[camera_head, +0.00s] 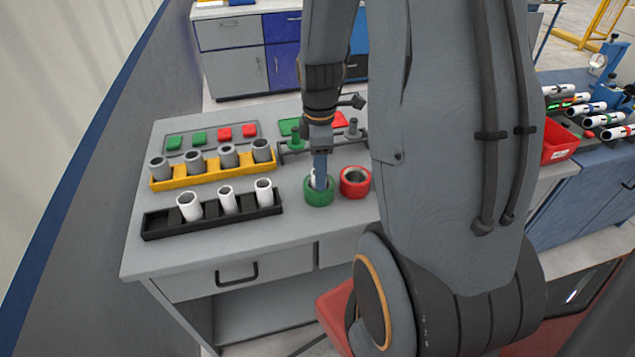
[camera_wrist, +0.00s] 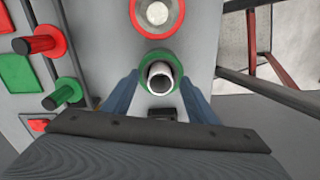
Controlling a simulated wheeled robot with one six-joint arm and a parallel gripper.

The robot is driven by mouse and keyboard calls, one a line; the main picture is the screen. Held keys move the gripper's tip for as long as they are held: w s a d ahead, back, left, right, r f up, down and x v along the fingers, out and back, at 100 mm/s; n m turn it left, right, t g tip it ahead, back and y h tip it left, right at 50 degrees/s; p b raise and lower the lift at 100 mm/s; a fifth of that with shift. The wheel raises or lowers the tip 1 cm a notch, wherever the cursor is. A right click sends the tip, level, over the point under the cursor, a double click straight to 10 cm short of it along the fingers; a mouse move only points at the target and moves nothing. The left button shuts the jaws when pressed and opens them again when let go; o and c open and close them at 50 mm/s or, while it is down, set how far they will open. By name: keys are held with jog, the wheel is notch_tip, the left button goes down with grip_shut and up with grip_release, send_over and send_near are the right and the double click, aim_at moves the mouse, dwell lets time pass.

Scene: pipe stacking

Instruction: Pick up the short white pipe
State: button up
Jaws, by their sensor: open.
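A white pipe (camera_wrist: 161,79) stands inside a green ring (camera_wrist: 143,62). In the head view the green ring (camera_head: 319,198) is on the grey table, and the pipe is mostly hidden by my gripper. My gripper (camera_head: 319,180) points down over this ring. In the wrist view my gripper (camera_wrist: 161,80) is open, with one blue finger on each side of the pipe and a gap to both. Three more white pipes (camera_head: 189,207) (camera_head: 227,201) (camera_head: 263,191) stand in a black rack (camera_head: 212,226) to the left.
A red ring (camera_head: 355,182) sits right beside the green ring. A yellow rack (camera_head: 212,180) with several grey pipes stands behind the black rack. Red and green pegs (camera_wrist: 40,43) (camera_wrist: 62,94) stand near my gripper. The table front is clear.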

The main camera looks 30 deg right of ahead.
jog(key=shift+c, duration=0.4)
grip_shut()
notch_tip(320, 180, up, 10)
jog(key=b, duration=0.1)
dwell(0.6)
